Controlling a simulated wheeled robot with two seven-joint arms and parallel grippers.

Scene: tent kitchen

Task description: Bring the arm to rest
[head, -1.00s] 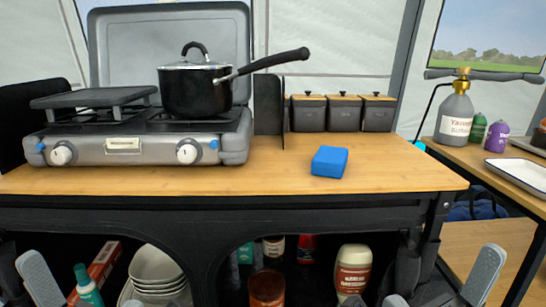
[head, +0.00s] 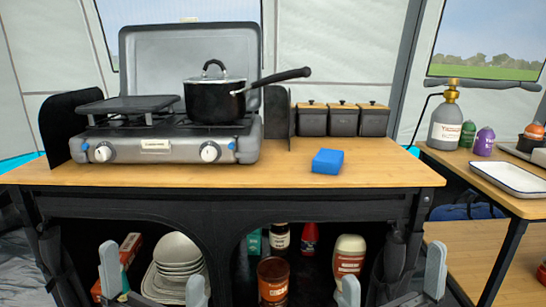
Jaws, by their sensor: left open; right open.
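My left gripper (head: 152,262) shows at the bottom left of the head view, with its two grey fingers spread apart and nothing between them. My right gripper (head: 392,262) shows at the bottom right, also with its fingers apart and empty. Both are low, in front of the shelf under the counter, and appear clear of the things on it. Most of both arms is out of view.
The wooden counter (head: 385,172) holds a stove (head: 155,150) with a black pot (head: 213,101), a blue block (head: 327,161) and three canisters (head: 343,121). Bowls (head: 178,252) and bottles stand below. A side table at right holds a tray (head: 512,178) and a gas bottle (head: 447,126).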

